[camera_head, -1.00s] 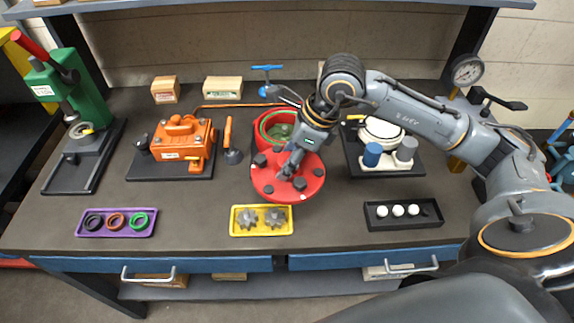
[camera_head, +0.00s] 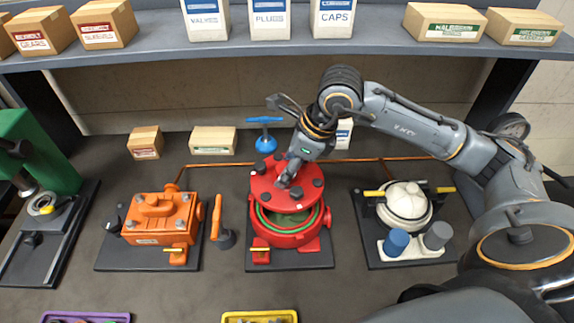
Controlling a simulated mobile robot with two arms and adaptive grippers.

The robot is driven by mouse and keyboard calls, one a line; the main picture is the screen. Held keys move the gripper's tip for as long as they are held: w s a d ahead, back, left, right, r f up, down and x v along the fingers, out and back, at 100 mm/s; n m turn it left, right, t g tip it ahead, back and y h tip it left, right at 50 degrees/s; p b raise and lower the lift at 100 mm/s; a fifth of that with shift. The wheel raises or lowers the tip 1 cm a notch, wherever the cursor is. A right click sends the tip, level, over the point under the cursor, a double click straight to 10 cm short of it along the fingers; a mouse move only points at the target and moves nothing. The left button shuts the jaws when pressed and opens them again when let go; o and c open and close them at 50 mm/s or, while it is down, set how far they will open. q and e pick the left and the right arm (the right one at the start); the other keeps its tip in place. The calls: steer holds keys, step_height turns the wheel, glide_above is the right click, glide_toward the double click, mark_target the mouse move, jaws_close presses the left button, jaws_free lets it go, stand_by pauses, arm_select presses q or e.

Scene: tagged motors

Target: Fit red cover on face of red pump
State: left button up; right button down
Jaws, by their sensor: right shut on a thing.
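The red cover (camera_head: 262,187) is a round red disc with several dark knobs round its edge. My right gripper (camera_head: 288,178) is shut on it at its middle and holds it tilted over the rear part of the red pump. The red pump (camera_head: 291,239) stands on a dark base plate, its round open face and green ring (camera_head: 288,222) showing below the cover's front edge. The cover hides the rear of the face; I cannot tell whether the two touch. My left gripper is not in view.
An orange pump (camera_head: 160,220) and an orange-handled tool (camera_head: 218,222) stand left of the red pump. A white pump (camera_head: 407,205) with blue and grey cylinders stands right. A blue valve handle (camera_head: 265,140) is behind. A shelf (camera_head: 365,42) with boxes crosses above.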

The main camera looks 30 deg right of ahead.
steer(key=shift+s+a+f, duration=0.1)
steer(key=shift+s+f, duration=0.05)
steer(key=shift+f, duration=0.1)
steer(key=shift+f+b, duration=0.35)
steer(key=shift+b, duration=0.05)
step_height(320, 180, down, 2)
steer(key=shift+f+b, duration=0.1)
steer(key=shift+b, duration=0.4)
steer(key=shift+f, duration=0.4)
arm_select(q)
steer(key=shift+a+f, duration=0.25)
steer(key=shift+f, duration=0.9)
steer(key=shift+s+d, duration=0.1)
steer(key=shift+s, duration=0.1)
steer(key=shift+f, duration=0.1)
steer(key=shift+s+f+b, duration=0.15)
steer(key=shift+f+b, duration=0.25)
steer(key=shift+b, duration=0.25)
